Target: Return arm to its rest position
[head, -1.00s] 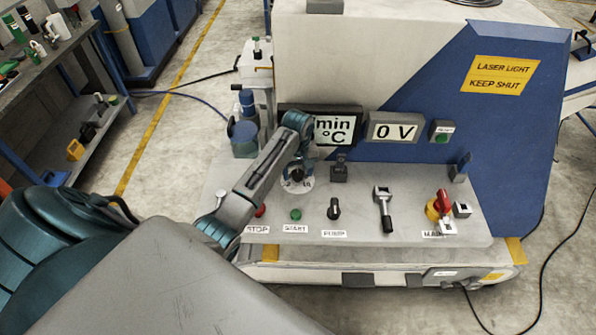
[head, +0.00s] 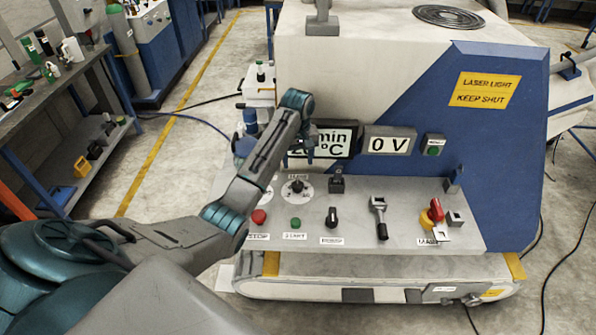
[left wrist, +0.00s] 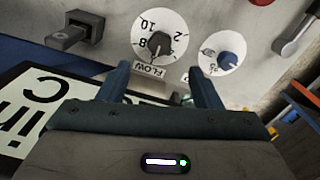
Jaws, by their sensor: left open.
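My left arm (head: 265,160) reaches in from the left over the sloped control panel. My left gripper (head: 308,148) hangs from the arm's far end, in front of the min °C display and above the flow dial (head: 297,187). It is small and partly hidden by the wrist in the head view. The left wrist view shows its two fingers (left wrist: 160,88) spread apart with nothing between them. The dial (left wrist: 158,45), a dark knob on a white scale, lies beyond the fingertips, apart from them. My right gripper does not show.
A red stop button (head: 259,216), a green start button (head: 295,223), a black switch (head: 332,216) and a grey lever (head: 379,216) stand on the panel, with a red-yellow handle (head: 433,212) at right. A smaller blue knob (left wrist: 229,60) is beside the dial. The min °C display (head: 333,141) stands behind.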

